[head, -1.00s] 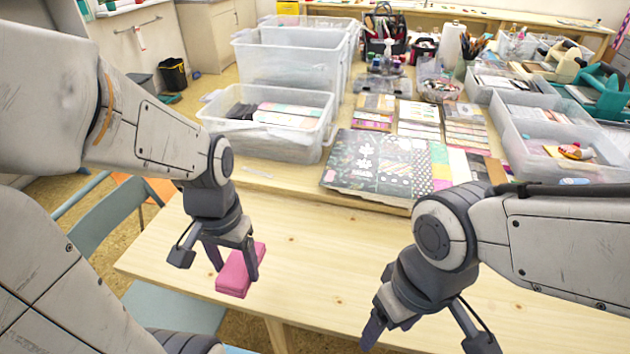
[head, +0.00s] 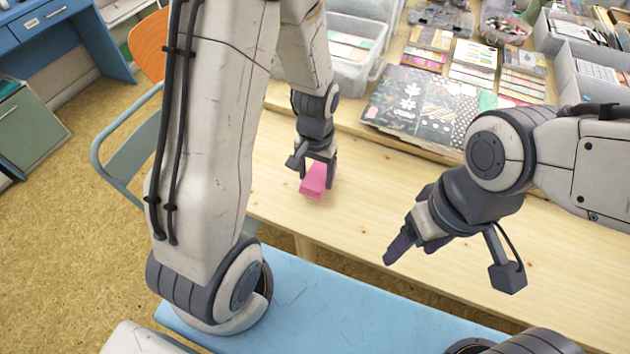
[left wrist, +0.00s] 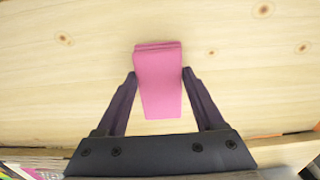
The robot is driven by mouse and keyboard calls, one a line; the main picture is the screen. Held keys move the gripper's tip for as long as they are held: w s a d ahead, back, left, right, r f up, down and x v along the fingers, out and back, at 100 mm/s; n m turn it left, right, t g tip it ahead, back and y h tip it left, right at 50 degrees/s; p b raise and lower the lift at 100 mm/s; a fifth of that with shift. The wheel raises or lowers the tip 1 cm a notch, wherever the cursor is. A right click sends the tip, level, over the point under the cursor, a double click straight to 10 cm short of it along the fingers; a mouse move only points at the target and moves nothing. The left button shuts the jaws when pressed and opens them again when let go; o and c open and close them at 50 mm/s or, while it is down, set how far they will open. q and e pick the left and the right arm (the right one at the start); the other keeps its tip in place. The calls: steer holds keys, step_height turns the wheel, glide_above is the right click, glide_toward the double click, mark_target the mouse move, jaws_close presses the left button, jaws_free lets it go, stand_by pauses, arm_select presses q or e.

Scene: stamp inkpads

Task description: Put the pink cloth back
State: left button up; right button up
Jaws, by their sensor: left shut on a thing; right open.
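The pink cloth (head: 315,180) is a folded block over the left end of the pale wooden table (head: 390,190). My left gripper (head: 320,173) is shut on it, with one finger on each side. In the left wrist view the cloth (left wrist: 159,85) sits between the two fingers of the gripper (left wrist: 160,73) and sticks out past their tips. I cannot tell whether the cloth touches the tabletop. My right gripper (head: 415,248) is open and empty above the front part of the table.
A patterned paper sheet (head: 410,100) lies at the back of the table, with a clear plastic bin (head: 352,60) to its left. A teal chair (head: 125,150) stands left of the table. A blue flat surface (head: 350,310) lies in front. The table's middle is bare.

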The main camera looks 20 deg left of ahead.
mark_target(316, 179)
arm_select(q)
steer(key=shift+f, duration=1.65)
